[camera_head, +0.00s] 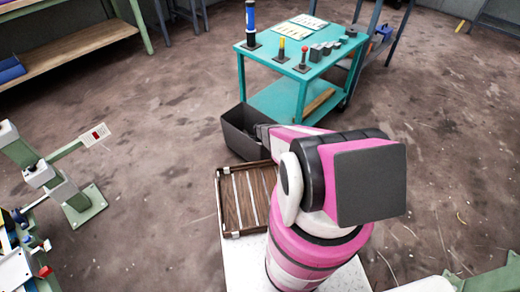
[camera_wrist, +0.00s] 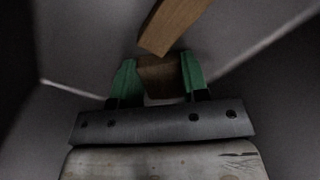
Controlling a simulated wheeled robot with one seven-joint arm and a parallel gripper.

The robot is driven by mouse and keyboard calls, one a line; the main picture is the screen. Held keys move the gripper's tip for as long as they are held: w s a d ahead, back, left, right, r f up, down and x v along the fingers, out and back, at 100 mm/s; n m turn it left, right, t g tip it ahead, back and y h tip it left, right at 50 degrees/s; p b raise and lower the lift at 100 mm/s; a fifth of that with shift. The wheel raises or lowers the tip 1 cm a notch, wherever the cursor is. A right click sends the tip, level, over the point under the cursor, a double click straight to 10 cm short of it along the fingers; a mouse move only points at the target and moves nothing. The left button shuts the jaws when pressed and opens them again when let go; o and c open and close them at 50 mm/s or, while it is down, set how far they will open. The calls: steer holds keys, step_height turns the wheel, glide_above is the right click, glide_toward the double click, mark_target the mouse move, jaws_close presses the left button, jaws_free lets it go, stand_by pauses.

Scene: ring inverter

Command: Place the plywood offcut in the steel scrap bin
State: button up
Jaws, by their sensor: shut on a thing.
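Grey bin walls (camera_wrist: 70,45) surround the fingers. A lighter wooden piece (camera_wrist: 172,22) shows just beyond the fingertips; whether it touches the held piece I cannot tell.
A brown slatted tray (camera_head: 230,205) is in front of the bin. A green stand (camera_head: 85,205) is at left. Floor between is clear.

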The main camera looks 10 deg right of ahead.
steer(key=shift+f, duration=0.15)
steer(key=o, duration=0.9)
step_height(320, 180, up, 12)
steer(key=s+r+n, duration=0.6)
steer(key=s+r, duration=0.1)
steer(key=r, duration=0.6)
steer(key=s+a+r+n, duration=0.1)
steer(key=s+r+n, duration=0.6)
steer(key=r, duration=0.6)
steer(key=s+a+r+n, duration=0.1)
steer(key=s+r+n, duration=0.5)
steer(key=r, duration=0.7)
steer(key=s, duration=0.2)
steer(key=shift+s+n, duration=0.3)
steer(key=shift+n, duration=0.1)
